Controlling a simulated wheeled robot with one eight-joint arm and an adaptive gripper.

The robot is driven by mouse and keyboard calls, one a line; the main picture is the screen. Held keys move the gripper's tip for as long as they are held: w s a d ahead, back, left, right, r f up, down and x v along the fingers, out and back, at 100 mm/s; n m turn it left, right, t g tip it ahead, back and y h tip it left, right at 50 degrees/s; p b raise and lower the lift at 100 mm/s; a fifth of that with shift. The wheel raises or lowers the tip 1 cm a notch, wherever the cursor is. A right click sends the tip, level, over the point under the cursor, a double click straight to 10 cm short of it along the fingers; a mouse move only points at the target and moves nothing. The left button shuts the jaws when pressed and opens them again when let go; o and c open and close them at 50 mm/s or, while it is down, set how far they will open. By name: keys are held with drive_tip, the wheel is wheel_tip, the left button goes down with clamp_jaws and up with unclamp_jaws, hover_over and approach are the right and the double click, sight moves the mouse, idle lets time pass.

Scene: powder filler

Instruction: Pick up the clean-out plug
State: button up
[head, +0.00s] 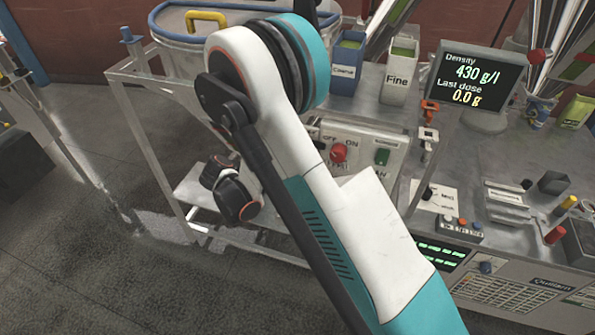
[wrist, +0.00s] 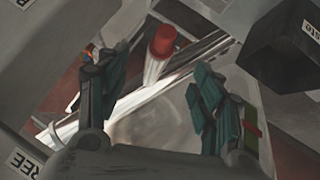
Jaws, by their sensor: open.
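In the wrist view a red-capped piece (wrist: 163,42) with a pale, slim body stands out near the top middle; it looks like the clean-out plug, but I cannot be sure. My gripper (wrist: 155,62) is open, with one dark green finger on each side of the picture. The red cap appears just beyond the fingertips, between them and slightly above. Nothing is visibly held. Whether the fingers touch the piece cannot be told. In the head view my own arm hides the gripper, and I cannot identify the plug there.
In the wrist view a dark box (wrist: 288,45) stands at right, and shiny metal strips (wrist: 92,118) run below the red cap. In the head view the bench carries a Fine bin (head: 399,80), a Coarse bin (head: 346,72), a display (head: 476,85) and a switch panel (head: 355,150).

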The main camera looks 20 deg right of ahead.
drive_tip(key=b+x, duration=0.1)
drive_tip(key=x, duration=0.2)
drive_tip(key=b+x, duration=0.1)
drive_tip(key=x, duration=0.3)
drive_tip(key=b+x, duration=0.2)
drive_tip(key=x, duration=0.1)
drive_tip(key=shift+s+a+f, duration=0.1)
drive_tip(key=shift+a+f, duration=0.05)
drive_tip(key=shift+f, duration=0.45)
drive_tip(key=shift+w+d+f, duration=0.25)
drive_tip(key=shift+d, duration=0.1)
drive_tip(key=shift+r, duration=0.1)
drive_tip(key=c, duration=1.2)
